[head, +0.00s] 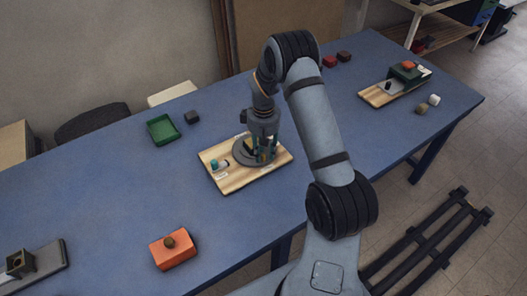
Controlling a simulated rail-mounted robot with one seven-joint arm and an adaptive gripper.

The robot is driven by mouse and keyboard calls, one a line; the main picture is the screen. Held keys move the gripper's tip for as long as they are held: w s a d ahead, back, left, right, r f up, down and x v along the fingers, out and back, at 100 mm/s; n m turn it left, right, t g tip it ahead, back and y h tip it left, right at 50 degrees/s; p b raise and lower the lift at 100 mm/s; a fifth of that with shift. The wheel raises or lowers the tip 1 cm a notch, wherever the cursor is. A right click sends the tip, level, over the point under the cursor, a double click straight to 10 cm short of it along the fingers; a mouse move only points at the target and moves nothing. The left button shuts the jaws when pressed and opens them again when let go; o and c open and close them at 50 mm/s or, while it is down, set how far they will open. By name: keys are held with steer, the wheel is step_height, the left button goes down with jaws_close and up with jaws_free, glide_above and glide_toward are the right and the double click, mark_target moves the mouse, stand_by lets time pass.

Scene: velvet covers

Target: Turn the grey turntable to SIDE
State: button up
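The grey turntable (241,156) is a round dark grey disc on a light wooden board (236,184) near the middle of the blue table. Small pale labels lie on the board, too small to read. A small teal and white piece (217,165) sits on the board left of the disc. My gripper (260,156) points down over the turntable, its fingers low at the disc. The fingers and what lies between them are too small and partly hidden, so I cannot tell whether they touch or grip anything.
The blue table (100,215) also bears a green tray (162,131), a dark block (192,117), an orange box with a brown knob (173,254) and a grey fixture (42,268). Another wooden board (374,96) stands at right.

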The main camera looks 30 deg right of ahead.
steer(key=shift+f, duration=0.35)
steer(key=shift+c, duration=0.4)
jaws_close()
stand_by(0.4)
